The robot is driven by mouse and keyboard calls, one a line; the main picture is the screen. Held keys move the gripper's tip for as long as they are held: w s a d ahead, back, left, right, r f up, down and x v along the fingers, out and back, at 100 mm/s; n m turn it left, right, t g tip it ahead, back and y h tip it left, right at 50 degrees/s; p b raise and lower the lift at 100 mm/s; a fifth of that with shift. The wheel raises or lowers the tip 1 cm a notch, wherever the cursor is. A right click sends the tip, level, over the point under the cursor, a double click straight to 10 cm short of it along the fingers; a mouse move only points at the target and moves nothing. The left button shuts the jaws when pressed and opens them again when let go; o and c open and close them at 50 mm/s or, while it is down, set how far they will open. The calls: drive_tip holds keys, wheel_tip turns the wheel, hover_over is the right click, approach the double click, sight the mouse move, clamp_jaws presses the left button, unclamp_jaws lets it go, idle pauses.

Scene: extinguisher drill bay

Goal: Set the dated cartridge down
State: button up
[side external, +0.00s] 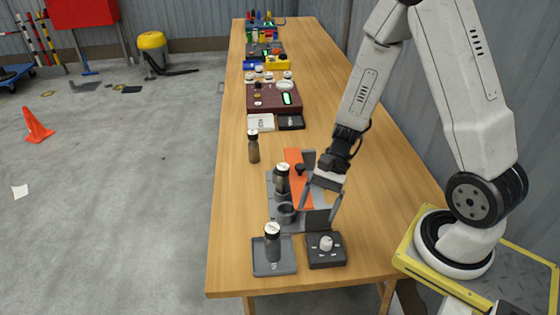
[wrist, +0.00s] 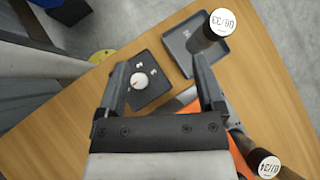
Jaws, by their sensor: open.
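A dark cartridge (side external: 272,246) with a white dated cap stands upright in a shallow grey tray (side external: 288,266) at the table's near end. In the wrist view this cartridge (wrist: 206,38) has a cap that seems to read 08/33, and the tray (wrist: 183,62) lies under it. A second capped cartridge (side external: 282,184) stands on the grey fixture (side external: 275,190). A third, brownish cartridge (side external: 253,150) stands on bare table behind. My gripper (side external: 317,216) is open and empty, low over the fixture's near right end, apart from the tray cartridge.
A dark box with a white knob (side external: 326,250) sits right of the tray. An orange panel (side external: 297,180) and a grey cup (side external: 286,213) are on the fixture. A maroon unit (side external: 273,98) and small trays stand farther back. Table left of the fixture is clear.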

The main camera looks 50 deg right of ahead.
wheel_tip(320, 180, up, 7)
drive_tip(key=w+d+n+t+h, duration=0.1)
drive_tip(key=n+t+h, duration=0.3)
drive_tip(key=n+h, duration=0.5)
drive_tip(key=shift+w+d+f+n, duration=0.15)
drive_tip(key=shift+w+d+n, duration=0.45)
drive_tip(key=shift+n, duration=1.9)
drive_tip(key=shift+s+d, duration=0.2)
